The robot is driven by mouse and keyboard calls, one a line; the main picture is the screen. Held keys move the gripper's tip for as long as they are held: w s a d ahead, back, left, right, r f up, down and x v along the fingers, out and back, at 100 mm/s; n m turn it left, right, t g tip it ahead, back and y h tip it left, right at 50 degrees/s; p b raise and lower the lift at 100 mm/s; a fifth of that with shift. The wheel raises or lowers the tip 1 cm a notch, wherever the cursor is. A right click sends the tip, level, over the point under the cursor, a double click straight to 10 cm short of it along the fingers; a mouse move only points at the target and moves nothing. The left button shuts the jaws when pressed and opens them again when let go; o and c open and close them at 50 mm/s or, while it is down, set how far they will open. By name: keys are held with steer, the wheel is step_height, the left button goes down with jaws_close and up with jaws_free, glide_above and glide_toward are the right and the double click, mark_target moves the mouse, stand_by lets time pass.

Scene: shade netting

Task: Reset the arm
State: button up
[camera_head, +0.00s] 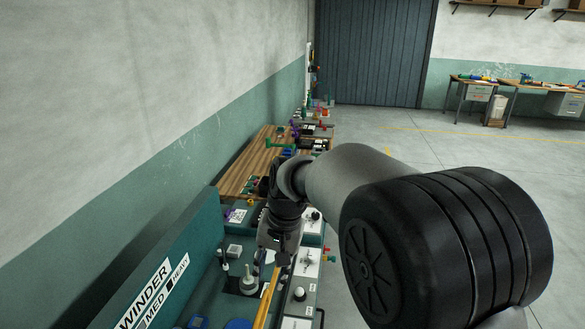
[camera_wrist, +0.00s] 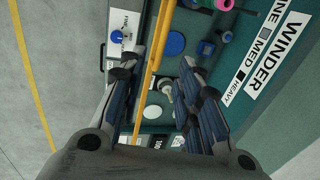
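My arm reaches forward over the teal winder machine (camera_head: 165,255), and its large grey and black link covers the right of the head view. My gripper (camera_head: 282,250) points down over the machine deck. In the wrist view my gripper (camera_wrist: 163,66) has its two dark blue-padded fingers spread apart, with nothing held between them. A yellow bar (camera_wrist: 152,58) runs lengthwise past the inside of the left finger. I cannot tell whether they touch. The bar also shows in the head view (camera_head: 266,298), below the gripper.
The winder sign panel (camera_wrist: 272,52) rises at the right of the wrist view. A grey knob post (camera_head: 249,282) and white control plates (camera_head: 306,262) are on the deck. A wooden bench (camera_head: 254,158) stands beyond. The floor (camera_head: 440,160) to the right is open.

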steer(key=s+d+r+t+b, duration=0.1)
steer(key=s+d+r+b, duration=0.1)
steer(key=s+d+r, duration=0.5)
steer(key=s+d+f+t+h+b, duration=0.1)
steer(key=s+d+f, duration=0.1)
steer(key=s+d, duration=0.5)
steer(key=s+d+f+n+t+h+b, duration=0.1)
steer(key=s+d, duration=0.5)
steer(key=s, duration=0.6)
step_height(320, 180, down, 2)
steer(key=shift+s+d+f+n+t+b, duration=0.1)
steer(key=shift+s+d+n+t+b, duration=0.25)
steer(key=shift+t+b, duration=0.25)
steer(key=shift+w+a, duration=0.1)
